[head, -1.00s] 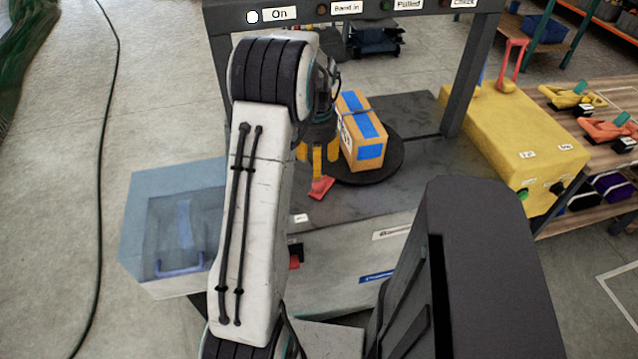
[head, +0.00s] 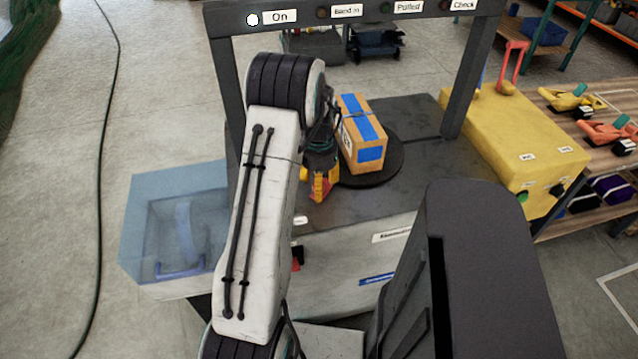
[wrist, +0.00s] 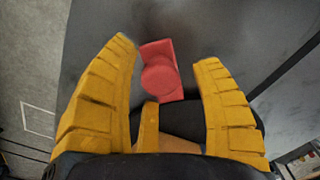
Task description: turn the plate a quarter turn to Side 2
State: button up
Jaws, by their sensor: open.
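The plate (head: 392,168) is a dark round disc on the grey bench top. A cardboard box (head: 368,158) with blue tape stands on it. A red piece with a round knob (wrist: 160,78) lies between my gripper's fingers in the wrist view. In the head view it sits left of the plate's near edge and is mostly hidden by the yellow fingers. My gripper (head: 320,188) is open, pointing down, beside the box; it also shows in the wrist view (wrist: 166,50). Whether the fingers touch the red piece, I cannot tell.
A dark frame (head: 345,19) with a lit "On" lamp and other labelled lamps spans the bench. A yellow cabinet (head: 515,140) stands to the right. A translucent blue box (head: 175,215) is at the left. The bench top right of the plate is clear.

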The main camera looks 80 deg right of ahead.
grip_shut()
dwell(0.5)
jog(key=shift+s+a, duration=0.1)
jog(key=shift+s, duration=0.05)
